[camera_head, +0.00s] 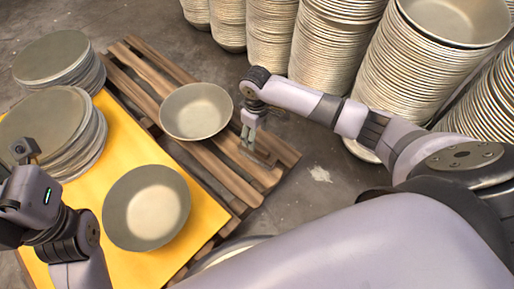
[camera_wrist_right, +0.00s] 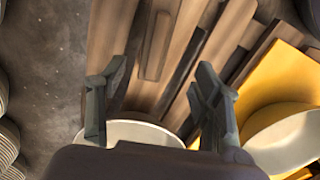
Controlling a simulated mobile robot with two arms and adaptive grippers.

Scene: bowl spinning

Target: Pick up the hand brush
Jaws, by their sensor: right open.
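I cannot clearly make out the hand brush in either view. A narrow brown wooden piece (camera_wrist_right: 156,46) lies on the pallet slats in the right wrist view, beyond my fingers; I cannot tell if it is the brush or part of the pallet. My right gripper (camera_head: 250,140) points down over the pallet, just right of a bowl. In the right wrist view its two fingers (camera_wrist_right: 160,85) are apart with nothing between them. My left gripper (camera_head: 26,150) is at the left edge by the stacked bowls, partly cut off, and its opening is unclear.
One bowl (camera_head: 196,111) stands on the wooden pallet (camera_head: 225,172), another (camera_head: 146,207) on the yellow sheet (camera_head: 130,147). Stacks of plates or bowls (camera_head: 72,125) stand at left. Tall bowl stacks (camera_head: 400,65) line the back. Bare floor (camera_head: 318,174) shows right of the pallet.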

